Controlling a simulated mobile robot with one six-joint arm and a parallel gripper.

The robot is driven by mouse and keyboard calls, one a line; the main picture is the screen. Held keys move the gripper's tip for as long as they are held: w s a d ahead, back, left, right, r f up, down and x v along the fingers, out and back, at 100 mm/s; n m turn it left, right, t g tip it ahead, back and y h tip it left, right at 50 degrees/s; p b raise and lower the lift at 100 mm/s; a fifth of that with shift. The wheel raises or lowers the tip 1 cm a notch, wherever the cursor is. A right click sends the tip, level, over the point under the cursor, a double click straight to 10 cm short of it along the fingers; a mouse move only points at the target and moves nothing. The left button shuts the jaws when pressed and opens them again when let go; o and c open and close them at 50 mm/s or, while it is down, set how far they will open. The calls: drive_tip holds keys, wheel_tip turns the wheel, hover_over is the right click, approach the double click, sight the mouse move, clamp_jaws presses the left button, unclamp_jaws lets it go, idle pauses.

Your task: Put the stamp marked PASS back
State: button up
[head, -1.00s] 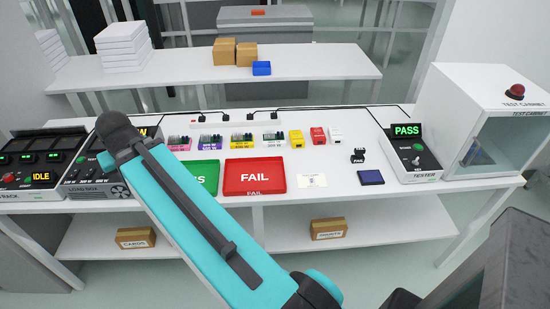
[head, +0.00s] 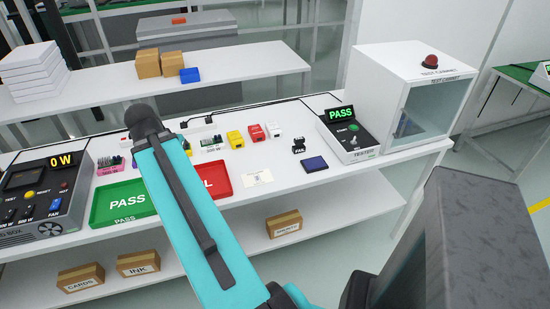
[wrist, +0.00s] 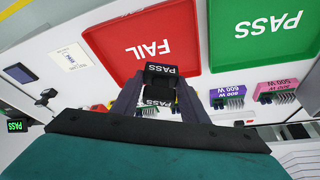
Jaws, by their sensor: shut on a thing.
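My gripper (wrist: 160,92) is shut on the black PASS stamp (wrist: 161,72) in the wrist view. The stamp's white PASS lettering reads upside down between the fingers. In the head view my arm hides the gripper and this stamp. The black FAIL stamp (head: 299,146) stands on the bench behind the dark blue ink pad (head: 314,165). It also shows at the left in the wrist view (wrist: 46,96). I cannot make out a marked place for the PASS stamp.
The green PASS tray (head: 120,206) and red FAIL tray (head: 221,184) lie on the bench, with a white card (head: 257,177) beside the red one. The tester (head: 348,138) reading PASS and the test cabinet (head: 410,95) stand at the right. A load box (head: 45,205) is at the left.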

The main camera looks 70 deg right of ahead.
drive_tip(key=s+d+f+m+g+b, duration=0.1)
drive_tip(key=s+d+m, duration=0.3)
drive_tip(key=s, duration=0.6)
drive_tip(key=s+d+f+m+g+y+b, duration=0.1)
drive_tip(key=s+d+m, duration=0.3)
drive_tip(key=s, duration=0.7)
drive_tip(key=s+d+f+m+g+b, duration=0.1)
drive_tip(key=s+d+m, duration=0.4)
drive_tip(key=s, duration=0.5)
drive_tip(key=shift+s+d+f+g+b, duration=0.2)
drive_tip(key=shift+d+f+g, duration=0.2)
drive_tip(key=shift+d, duration=0.25)
drive_tip(key=shift+s+d+f+g+b, duration=0.15)
drive_tip(key=shift+d+f+g, duration=0.25)
drive_tip(key=shift+d, duration=0.25)
drive_tip(key=shift+w, duration=0.1)
drive_tip(key=shift+w+d+r+p, duration=0.1)
drive_tip(key=shift+r+p, duration=0.05)
drive_tip(key=shift+p, duration=0.25)
drive_tip(key=shift+w+d+r+p, duration=0.15)
drive_tip(key=shift+d+p, duration=0.25)
drive_tip(key=shift+p, duration=0.65)
drive_tip(key=w+d+p, duration=0.1)
drive_tip(key=p, duration=0.3)
drive_tip(key=shift+d+f, duration=0.1)
drive_tip(key=shift+f, duration=0.1)
